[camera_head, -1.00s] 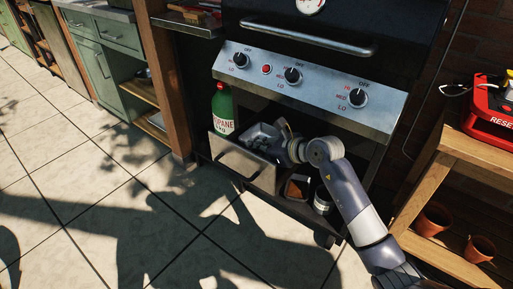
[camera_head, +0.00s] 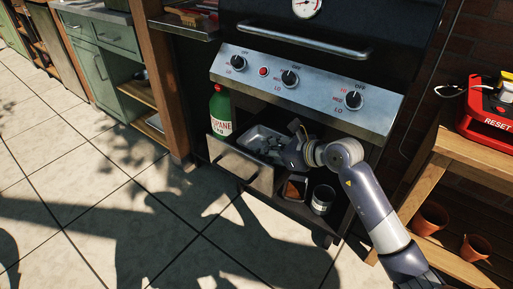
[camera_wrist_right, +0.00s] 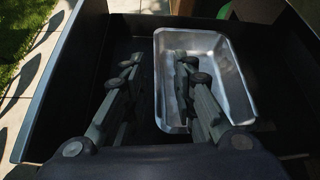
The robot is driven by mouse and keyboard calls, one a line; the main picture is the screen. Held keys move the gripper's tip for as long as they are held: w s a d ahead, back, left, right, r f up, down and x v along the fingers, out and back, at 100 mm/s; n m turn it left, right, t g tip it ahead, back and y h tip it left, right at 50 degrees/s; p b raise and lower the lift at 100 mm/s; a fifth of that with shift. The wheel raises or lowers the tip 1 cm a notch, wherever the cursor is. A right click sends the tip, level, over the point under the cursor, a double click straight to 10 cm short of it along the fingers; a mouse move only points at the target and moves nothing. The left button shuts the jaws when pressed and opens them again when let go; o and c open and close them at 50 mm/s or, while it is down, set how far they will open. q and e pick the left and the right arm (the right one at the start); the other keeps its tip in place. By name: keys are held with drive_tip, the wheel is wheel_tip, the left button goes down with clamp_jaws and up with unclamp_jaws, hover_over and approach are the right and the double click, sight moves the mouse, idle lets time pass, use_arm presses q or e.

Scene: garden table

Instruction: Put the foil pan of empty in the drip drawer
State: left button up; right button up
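The foil pan (camera_head: 262,136), a silver rectangular tray, lies inside the pulled-out drip drawer (camera_head: 240,165) under the grill. In the right wrist view the pan (camera_wrist_right: 232,82) sits on the dark drawer floor (camera_wrist_right: 143,105), toward the right, and looks empty. My right gripper (camera_head: 286,154) is at the right side of the drawer. In the wrist view its two fingers (camera_wrist_right: 158,72) are spread apart. The left finger shows outside the pan and the right one over its inside, with the pan's left wall between them. Contact cannot be told. My left gripper is not in view.
A green propane bottle (camera_head: 220,112) stands behind the drawer's left side. A can (camera_head: 322,200) and a brown box (camera_head: 295,187) are on the shelf right of the drawer. The grill's control panel (camera_head: 310,91) overhangs above. A wooden shelf with pots (camera_head: 430,218) stands at right.

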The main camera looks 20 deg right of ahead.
drive_tip(key=v, duration=0.6)
drive_tip(key=shift+s+d+r+p, duration=0.1)
drive_tip(key=shift+s+r+p, duration=0.15)
drive_tip(key=shift+p, duration=0.1)
